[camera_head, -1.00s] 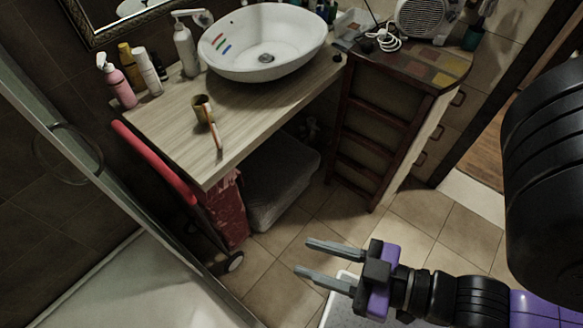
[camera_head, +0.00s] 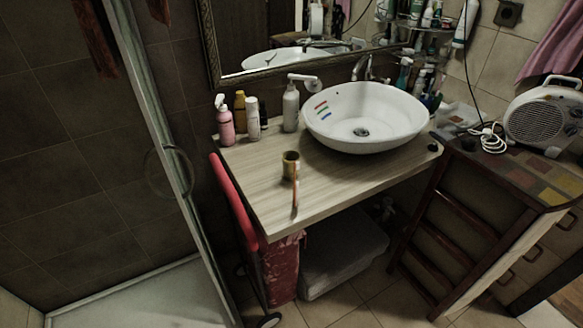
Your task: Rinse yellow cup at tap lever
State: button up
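A small yellow-brown cup (camera_head: 290,163) stands upright on the wooden counter (camera_head: 250,180), left of the basin. A thin orange-brown stick-like item (camera_head: 295,192) lies or leans just in front of it; I cannot tell if they touch. The white vessel basin (camera_head: 400,128) sits at the counter's right and looks empty. The tap (camera_head: 362,68) rises behind the basin; its lever is too small to make out clearly. My gripper is not in view.
Pink (camera_head: 225,124), yellow and white bottles and a soap pump (camera_head: 290,106) line the counter's back left. A fan heater (camera_head: 543,120) stands on the right cabinet. A glass shower screen (camera_head: 160,160) borders the left. The counter's front left is clear.

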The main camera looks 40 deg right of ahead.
aim_at(373, 75)
jog(key=z, duration=1.45)
